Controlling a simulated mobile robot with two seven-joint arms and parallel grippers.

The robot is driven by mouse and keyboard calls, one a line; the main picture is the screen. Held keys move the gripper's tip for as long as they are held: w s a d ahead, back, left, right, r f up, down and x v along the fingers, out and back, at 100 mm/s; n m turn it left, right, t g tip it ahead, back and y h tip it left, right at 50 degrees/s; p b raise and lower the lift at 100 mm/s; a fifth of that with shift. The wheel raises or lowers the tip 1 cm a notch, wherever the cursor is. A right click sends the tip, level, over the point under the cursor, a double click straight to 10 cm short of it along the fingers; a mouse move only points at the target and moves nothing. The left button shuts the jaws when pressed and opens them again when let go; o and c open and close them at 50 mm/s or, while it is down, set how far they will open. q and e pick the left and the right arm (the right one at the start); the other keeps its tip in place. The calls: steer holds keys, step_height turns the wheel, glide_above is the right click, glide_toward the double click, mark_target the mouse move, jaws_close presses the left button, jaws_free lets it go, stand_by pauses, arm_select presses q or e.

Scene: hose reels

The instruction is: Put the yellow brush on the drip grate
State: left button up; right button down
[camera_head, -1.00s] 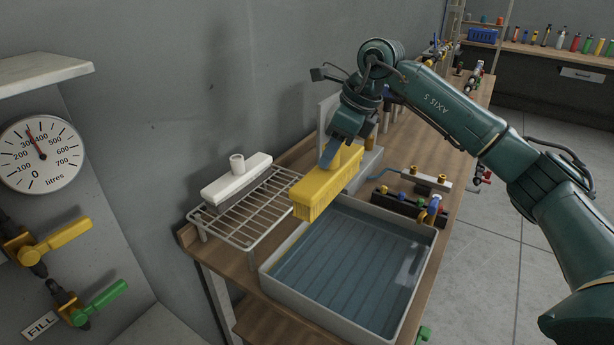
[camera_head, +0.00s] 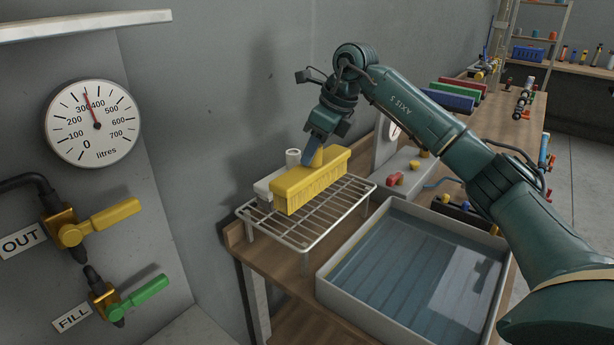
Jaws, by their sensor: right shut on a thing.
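The yellow brush (camera_head: 312,182) is held by its handle in my right gripper (camera_head: 315,158), bristles down. It hangs over the drip grate (camera_head: 290,233), a wire rack on short legs at the wall end of the bench. Whether the bristles touch the wires I cannot tell. My left gripper is not in view.
A grey basin of water (camera_head: 400,270) stands right of the grate. A tank panel at the left carries a litres gauge (camera_head: 94,123), a yellow valve lever (camera_head: 103,222) and a green one (camera_head: 143,292). The grate's front and right wires are bare.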

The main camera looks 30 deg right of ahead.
mark_target(313, 169)
steer(key=shift+f, duration=2.4)
steer(key=shift+f, duration=0.15)
steer(key=c, duration=1.1)
jaws_free()
steer(key=shift+o, duration=0.2)
steer(key=v, duration=1.2)
steer(key=shift+a, duration=0.1)
